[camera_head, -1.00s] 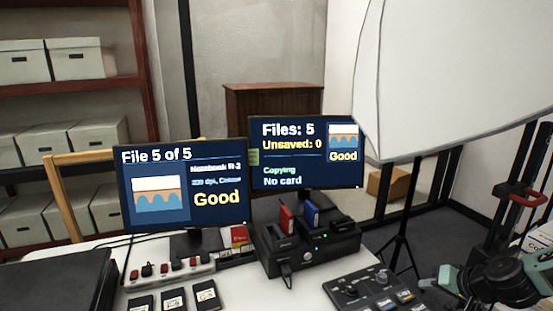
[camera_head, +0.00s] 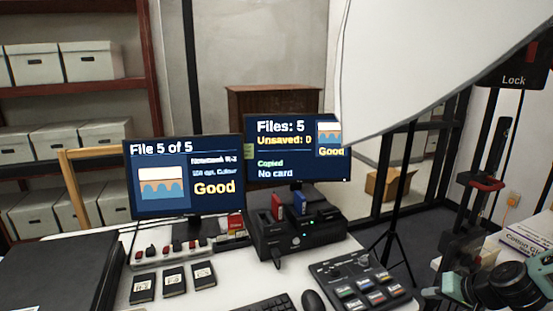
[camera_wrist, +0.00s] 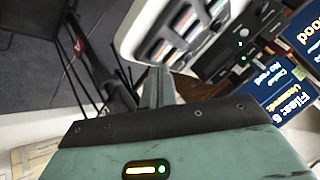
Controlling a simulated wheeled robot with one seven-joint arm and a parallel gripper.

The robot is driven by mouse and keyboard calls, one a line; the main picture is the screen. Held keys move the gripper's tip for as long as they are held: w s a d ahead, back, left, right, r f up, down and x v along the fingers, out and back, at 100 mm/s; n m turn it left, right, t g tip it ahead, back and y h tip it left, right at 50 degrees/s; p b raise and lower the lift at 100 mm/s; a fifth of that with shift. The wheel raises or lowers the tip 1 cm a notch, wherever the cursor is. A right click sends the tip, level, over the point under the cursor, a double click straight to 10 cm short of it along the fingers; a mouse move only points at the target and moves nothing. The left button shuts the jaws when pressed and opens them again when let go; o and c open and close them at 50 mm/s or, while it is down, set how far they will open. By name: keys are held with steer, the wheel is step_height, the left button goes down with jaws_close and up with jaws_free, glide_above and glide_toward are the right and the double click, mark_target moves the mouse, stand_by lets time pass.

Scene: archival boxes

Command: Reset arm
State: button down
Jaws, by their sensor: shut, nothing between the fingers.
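My gripper (camera_wrist: 160,90) shows in the wrist view as a grey finger part beyond the teal and black hand, shut and empty. It is near the white-edged button panel, but I cannot tell the gap. In the head view my teal and black hand (camera_head: 452,289) is at the lower right, beside the desk and right of the control panel (camera_head: 362,281). The fingertips are hard to make out there.
Two monitors (camera_head: 187,180) (camera_head: 283,150) stand on the white desk. A black dock (camera_head: 300,235) holds a red and a blue card. Several black cartridges (camera_head: 173,281) lie in front. A light stand (camera_head: 398,220) and a large white panel (camera_head: 430,60) stand at right.

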steer(key=s+a+r+n+g+h, duration=0.2)
steer(key=s+a+r+g, duration=0.15)
steer(key=s+r, duration=0.55)
steer(key=s+a+r+n+g+h, duration=0.15)
steer(key=s+a+r, duration=0.35)
steer(key=r, duration=0.5)
steer(key=s+a+r+n+g, duration=0.2)
steer(key=s+a+n, duration=0.5)
steer(key=s+a, duration=0.8)
steer(key=shift+a+r+g, duration=0.2)
steer(key=shift+a+g, duration=0.1)
steer(key=shift+a, duration=0.75)
steer(key=shift+w+d, duration=0.1)
